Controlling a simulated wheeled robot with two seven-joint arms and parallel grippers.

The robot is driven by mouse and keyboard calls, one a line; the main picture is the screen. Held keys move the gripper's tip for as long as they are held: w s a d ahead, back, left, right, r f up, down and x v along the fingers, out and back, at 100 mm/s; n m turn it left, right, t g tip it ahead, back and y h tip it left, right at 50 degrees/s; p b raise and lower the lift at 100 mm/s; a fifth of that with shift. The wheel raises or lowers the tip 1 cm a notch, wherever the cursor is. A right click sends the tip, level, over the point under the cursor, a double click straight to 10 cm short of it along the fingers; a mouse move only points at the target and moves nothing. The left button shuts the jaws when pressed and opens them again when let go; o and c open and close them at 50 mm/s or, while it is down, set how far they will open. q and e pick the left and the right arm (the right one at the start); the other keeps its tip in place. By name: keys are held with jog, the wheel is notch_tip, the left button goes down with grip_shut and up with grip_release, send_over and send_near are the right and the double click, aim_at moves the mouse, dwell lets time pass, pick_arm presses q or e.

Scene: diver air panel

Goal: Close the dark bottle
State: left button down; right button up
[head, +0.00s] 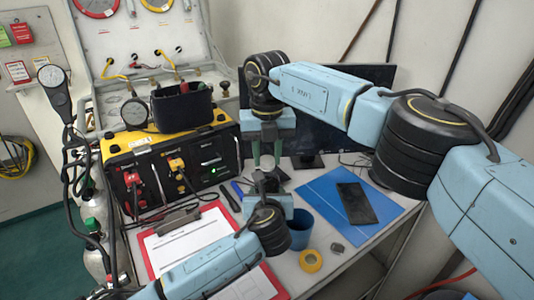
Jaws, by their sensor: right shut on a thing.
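My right gripper (267,160) points straight down over the worktop, right of the yellow and black unit. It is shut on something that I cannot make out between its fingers. My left gripper (264,180) comes up from below, just under the right one, and its jaws are too dark and overlapped to read. Gas bottles stand at the left edge, among hoses; a pale one with a green shoulder (93,227) shows best. I cannot tell which bottle is the dark one.
The yellow and black unit (222,117) carries a black open bin (182,112). A red-edged clipboard (150,243), a blue cup (300,222), yellow tape (311,261) and a blue mat (325,189) with a dark slab (356,203) crowd the worktop. A dark monitor (335,135) stands behind.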

jog(key=m, duration=0.7)
jog(key=shift+m, duration=0.4)
jog(key=m, duration=0.3)
jog(key=shift+m, duration=0.3)
jog(key=m, duration=0.3)
jog(key=shift+m, duration=0.3)
jog(key=o, duration=1.2)
notch_tip(320, 180, up, 12)
